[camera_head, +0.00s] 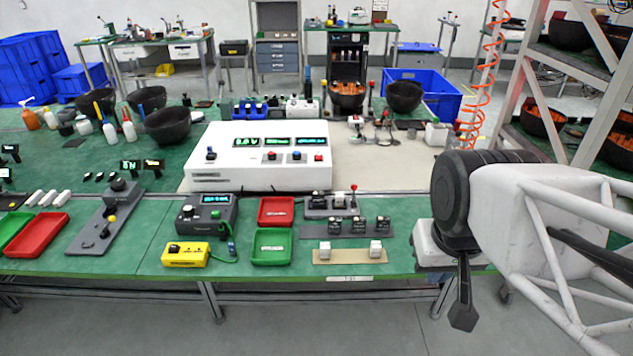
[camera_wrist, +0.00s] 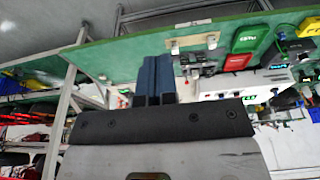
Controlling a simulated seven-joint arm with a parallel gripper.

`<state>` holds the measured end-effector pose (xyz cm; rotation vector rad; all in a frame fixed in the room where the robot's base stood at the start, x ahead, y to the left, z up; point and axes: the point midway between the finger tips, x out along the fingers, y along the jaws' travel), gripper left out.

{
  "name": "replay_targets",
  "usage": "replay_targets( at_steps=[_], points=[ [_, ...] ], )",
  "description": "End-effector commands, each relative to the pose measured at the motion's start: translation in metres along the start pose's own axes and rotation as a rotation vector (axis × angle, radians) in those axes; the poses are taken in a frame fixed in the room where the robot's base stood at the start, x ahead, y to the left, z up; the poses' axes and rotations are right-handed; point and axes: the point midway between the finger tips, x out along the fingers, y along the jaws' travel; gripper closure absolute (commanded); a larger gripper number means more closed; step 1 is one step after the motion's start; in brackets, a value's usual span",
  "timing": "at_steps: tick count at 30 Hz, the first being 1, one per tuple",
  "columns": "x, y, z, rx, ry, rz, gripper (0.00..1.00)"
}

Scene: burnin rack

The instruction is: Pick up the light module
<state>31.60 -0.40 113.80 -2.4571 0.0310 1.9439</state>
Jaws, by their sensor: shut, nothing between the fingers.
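Two small light-coloured modules, a left module (camera_head: 325,250) and a right module (camera_head: 375,248), stand apart on a tan board (camera_head: 350,257) at the table's front edge. Which one the task means, I cannot tell. Several dark modules (camera_head: 359,225) sit in a row just behind. My gripper (camera_head: 463,318) hangs at the right, in front of the table edge, pointing down, shut and empty, well apart from the modules. In the wrist view the fingers (camera_wrist: 152,70) are together, and the tan board (camera_wrist: 193,42) shows beyond them, upside down.
Red (camera_head: 276,211) and green (camera_head: 271,247) trays lie left of the board. A yellow box (camera_head: 186,255) and a grey meter (camera_head: 206,214) are further left. A large white instrument (camera_head: 262,156) stands behind. A metal shelf frame rises at the right. Green tabletop beside the board is clear.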

Motion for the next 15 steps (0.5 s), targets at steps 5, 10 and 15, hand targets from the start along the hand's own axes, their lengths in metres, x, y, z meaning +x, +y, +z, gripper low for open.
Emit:
replay_targets(
  at_steps=[5, 10, 15],
  points=[
    [0.0, 0.0, 0.0, 0.0, 0.0, 0.0, 1.0],
    [0.0, 0.0, 0.0, 0.0, 0.0, 0.0, 1.0],
    [0.0, 0.0, 0.0, 0.0, 0.0, 0.0, 0.79]
  ],
)
